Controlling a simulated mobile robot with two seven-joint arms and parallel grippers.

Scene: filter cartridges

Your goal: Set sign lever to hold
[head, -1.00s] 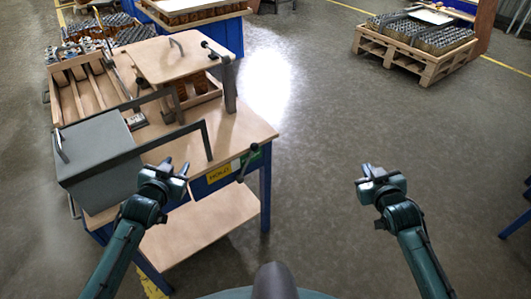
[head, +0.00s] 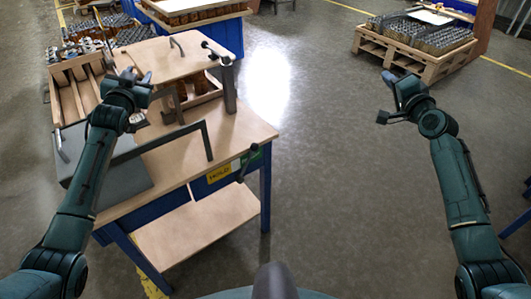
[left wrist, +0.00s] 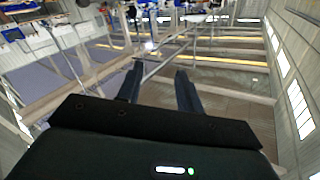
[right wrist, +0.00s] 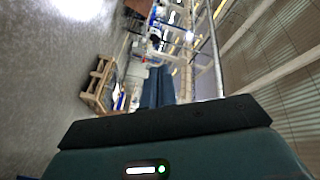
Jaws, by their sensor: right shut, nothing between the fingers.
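The sign lever (head: 248,161) is a dark bar with a round knob at its upper end. It sits on the front edge of the workbench, at its right corner, and leans with the knob up and to the right. A yellow HOLD sign (head: 219,172) is left of it and a green sign (head: 254,157) is behind it, partly covered. My left gripper (head: 138,76) is open and empty above the left part of the bench, away from the lever; its spread fingers show in the left wrist view (left wrist: 160,88). My right gripper (head: 389,79) is shut and empty over open floor; its closed fingers show in the right wrist view (right wrist: 157,88).
A grey box (head: 122,182) with a bent dark bar (head: 207,140) is on the bench, below my left arm. A wooden fixture (head: 160,60) and a slotted wooden rack (head: 68,100) are behind it. A loaded pallet (head: 400,57) is far right. Floor right of the bench is clear.

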